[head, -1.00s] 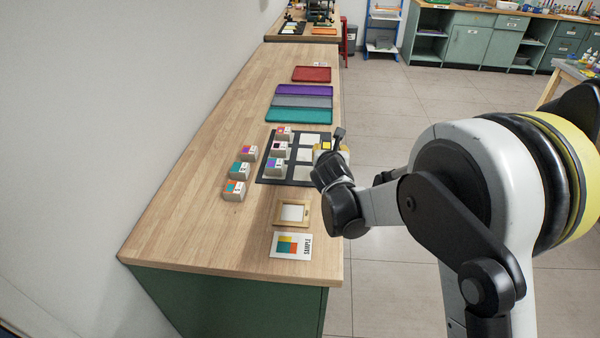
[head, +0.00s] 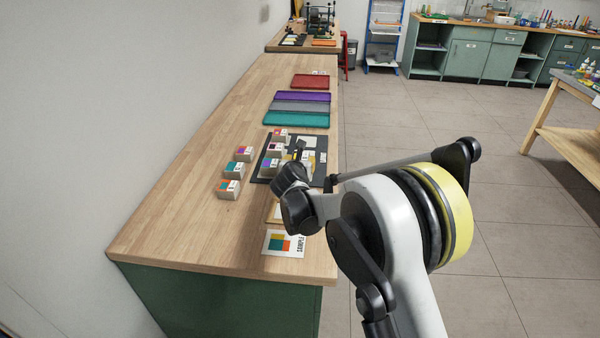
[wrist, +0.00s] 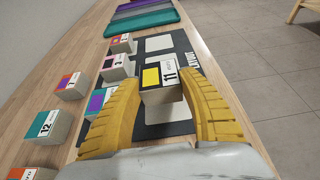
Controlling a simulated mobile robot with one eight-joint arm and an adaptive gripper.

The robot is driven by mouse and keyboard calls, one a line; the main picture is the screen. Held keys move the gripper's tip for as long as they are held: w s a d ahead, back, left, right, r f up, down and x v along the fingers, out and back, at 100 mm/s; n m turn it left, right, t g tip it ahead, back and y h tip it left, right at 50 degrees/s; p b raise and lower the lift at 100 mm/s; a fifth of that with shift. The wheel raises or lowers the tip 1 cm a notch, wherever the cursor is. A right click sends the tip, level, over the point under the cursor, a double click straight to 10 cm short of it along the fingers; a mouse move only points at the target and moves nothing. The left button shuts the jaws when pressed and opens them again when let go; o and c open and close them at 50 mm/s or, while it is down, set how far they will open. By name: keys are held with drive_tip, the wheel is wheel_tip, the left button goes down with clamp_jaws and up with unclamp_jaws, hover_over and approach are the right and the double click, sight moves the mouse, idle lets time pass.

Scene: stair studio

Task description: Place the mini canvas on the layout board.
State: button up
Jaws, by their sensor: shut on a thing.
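The mini canvas (wrist: 162,76), a small pale block with a yellow patch and the number 11, is between the two yellow fingers of my gripper (wrist: 164,90). The fingers are shut on its sides. The black layout board (wrist: 165,130) has pale slots and lies under and beyond the block in the wrist view. The board also shows in the head view (head: 322,168), partly hidden by my gripper (head: 298,152). The block is over the board's slot area. I cannot tell whether it touches the board.
Several numbered blocks stand in the board's left column, including block 3 (wrist: 117,66). Others stand left of the board, including block 12 (wrist: 50,124). A sample card (head: 283,243) lies nearer the counter's front edge. Teal, grey and purple trays (head: 296,119) lie beyond the board.

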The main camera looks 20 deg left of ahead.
wheel_tip(320, 180, down, 4)
drive_tip(key=shift+r+b, duration=0.25)
drive_tip(key=shift+b, duration=0.5)
drive_tip(key=shift+r, duration=0.1)
drive_tip(key=o, duration=1.1)
